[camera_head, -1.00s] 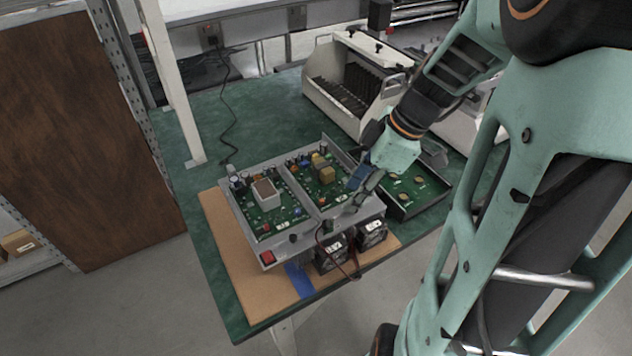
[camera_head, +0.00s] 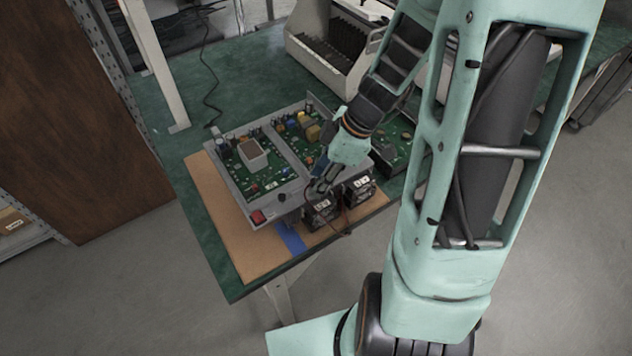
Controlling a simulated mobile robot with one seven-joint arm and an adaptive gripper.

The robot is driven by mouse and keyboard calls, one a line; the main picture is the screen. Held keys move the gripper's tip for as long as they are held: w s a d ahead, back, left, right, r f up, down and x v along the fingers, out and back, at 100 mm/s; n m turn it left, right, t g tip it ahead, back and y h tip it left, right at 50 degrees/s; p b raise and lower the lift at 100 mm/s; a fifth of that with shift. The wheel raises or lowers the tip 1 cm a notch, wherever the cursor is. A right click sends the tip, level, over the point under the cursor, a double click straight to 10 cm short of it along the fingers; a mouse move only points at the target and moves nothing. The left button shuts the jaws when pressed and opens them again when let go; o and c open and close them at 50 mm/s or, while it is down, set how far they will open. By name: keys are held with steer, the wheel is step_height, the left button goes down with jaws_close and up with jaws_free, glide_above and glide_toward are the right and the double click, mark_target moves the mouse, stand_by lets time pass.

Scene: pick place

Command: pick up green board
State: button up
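Two green boards with components sit side by side in a grey metal frame on the table. The left green board (camera_head: 262,172) carries a light rectangular block. The right green board (camera_head: 303,140) is partly hidden by my arm. Another green board (camera_head: 402,150) lies in a dark tray to the right, also partly hidden behind my arm. My gripper (camera_head: 316,192) points down over the front right part of the grey frame (camera_head: 283,207), near the right board's front edge. Its fingers are small and dark here, and I cannot tell whether they touch anything.
Two black fan-like units (camera_head: 321,212) stand at the frame's front. A brown mat (camera_head: 225,222) lies under the frame on the green table (camera_head: 243,93). A beige rack machine (camera_head: 327,57) stands behind. A white post (camera_head: 160,70) rises at left.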

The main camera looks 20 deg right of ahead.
steer(key=shift+c, duration=0.4)
steer(key=c, duration=0.6)
steer(key=shift+o, duration=0.2)
